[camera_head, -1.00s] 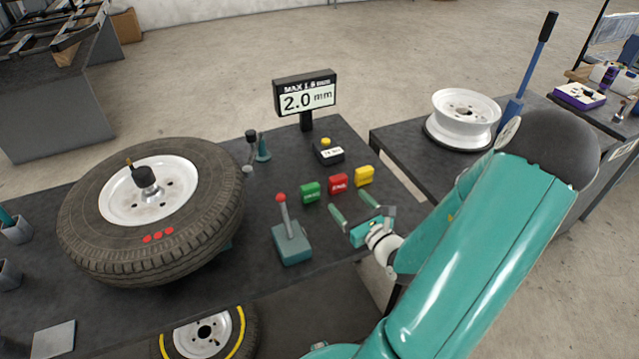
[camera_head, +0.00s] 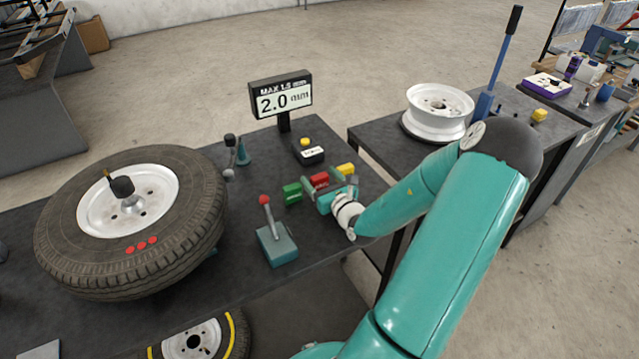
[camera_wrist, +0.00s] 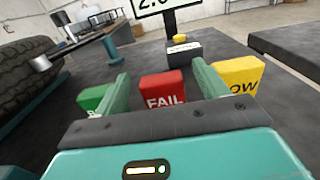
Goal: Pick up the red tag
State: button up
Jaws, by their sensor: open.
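The red tag (camera_wrist: 162,90), marked FAIL, stands on the dark bench top between a green tag (camera_wrist: 92,98) and a yellow tag (camera_wrist: 237,78). In the head view the red tag (camera_head: 319,179) is partly hidden by my gripper (camera_head: 322,185). In the wrist view my gripper (camera_wrist: 160,92) is open, with one green finger on each side of the red tag. The left finger overlaps the green tag in the picture and the right finger overlaps the yellow tag's edge. I cannot tell whether the fingers touch any tag.
A teal box with a red-knobbed lever (camera_head: 277,243) stands left of my gripper. A large tyre (camera_head: 190,235) lies on the bench at left. A display reading 2.0 mm (camera_head: 281,95) and a small yellow-buttoned device (camera_head: 309,153) stand behind the tags.

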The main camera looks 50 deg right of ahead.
jog(key=x, duration=0.3)
jog(key=c, duration=1)
jog(key=shift+c, duration=0.2)
